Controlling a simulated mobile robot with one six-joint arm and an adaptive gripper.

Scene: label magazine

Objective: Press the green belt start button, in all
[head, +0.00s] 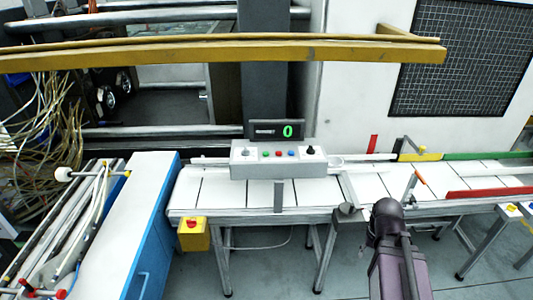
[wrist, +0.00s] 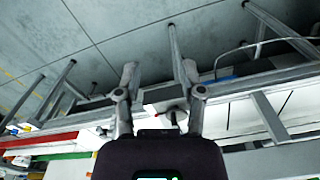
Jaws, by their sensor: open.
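That view looks upside down, with the floor at the top and conveyor parts below. The green button is not visible there. In the head view my dark arm is at lower right, to the right of and nearer than the control box; the fingers cannot be made out there.
The control box also carries a red button (head: 278,154), a blue button (head: 291,153) and a black knob (head: 311,150). A display (head: 287,131) behind it reads 0. The conveyor (head: 222,190) runs below. A yellow box (head: 195,238) with a red button hangs at its front left.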

